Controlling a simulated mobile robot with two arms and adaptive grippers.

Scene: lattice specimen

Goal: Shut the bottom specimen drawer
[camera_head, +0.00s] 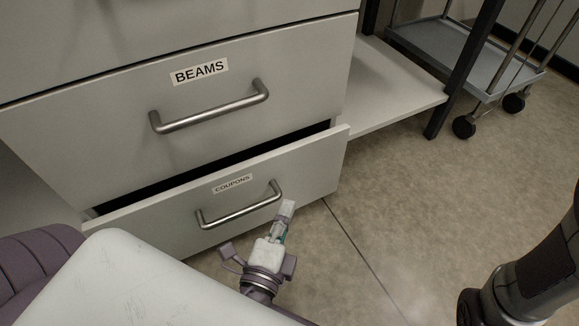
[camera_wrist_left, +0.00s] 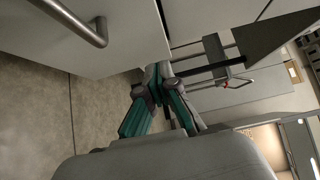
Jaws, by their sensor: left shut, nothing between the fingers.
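The bottom drawer (camera_head: 325,172), labelled COUPONS, is partly open, with a dark gap showing above its front panel. Its bar handle (camera_head: 238,207) is on the front and also shows in the left wrist view (camera_wrist_left: 85,24). My left gripper (camera_head: 287,208) is shut and empty, just right of the handle in front of the drawer panel. In the left wrist view its fingers (camera_wrist_left: 156,72) are together close to the panel (camera_wrist_left: 120,40). I cannot tell whether they touch it. My right gripper is not in view.
The BEAMS drawer (camera_head: 305,75) above looks closed, with its own bar handle (camera_head: 210,108). A low shelf (camera_head: 395,95) and a wheeled cart (camera_head: 450,60) stand to the right. The floor (camera_head: 400,200) in front and to the right is clear.

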